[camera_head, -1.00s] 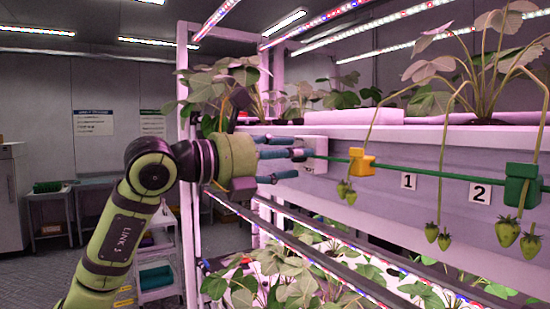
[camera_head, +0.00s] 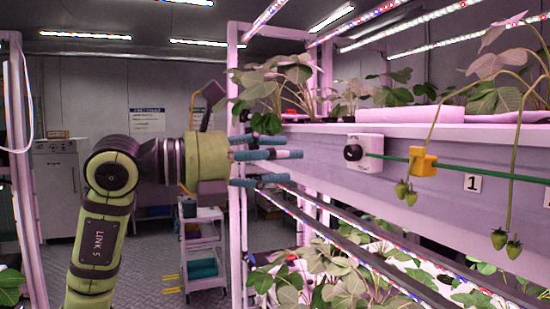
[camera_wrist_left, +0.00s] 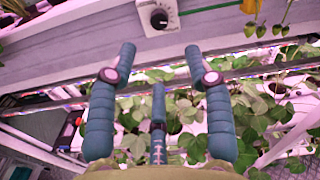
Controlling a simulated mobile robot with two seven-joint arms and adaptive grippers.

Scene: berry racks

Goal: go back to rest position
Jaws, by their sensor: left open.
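My left gripper (camera_head: 270,168) is in front of the rack at the middle of the head view, its blue fingers spread and pointing right. In the left wrist view the same gripper (camera_wrist_left: 160,65) is open, with nothing between its fingers. A white box with a black knob (camera_head: 364,152) is on the rack's gutter, to the right of the fingertips and apart from them. The knob box also shows in the left wrist view (camera_wrist_left: 158,17), above the fingers. My right gripper is not in view.
The rack gutter (camera_head: 440,150) carries strawberry plants and a green line with a yellow clip (camera_head: 424,161). Green berries (camera_head: 405,193) hang below it. Lower leaves (camera_head: 300,285) grow beneath. A trolley (camera_head: 203,235) stands behind my arm. Open floor shows at the left.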

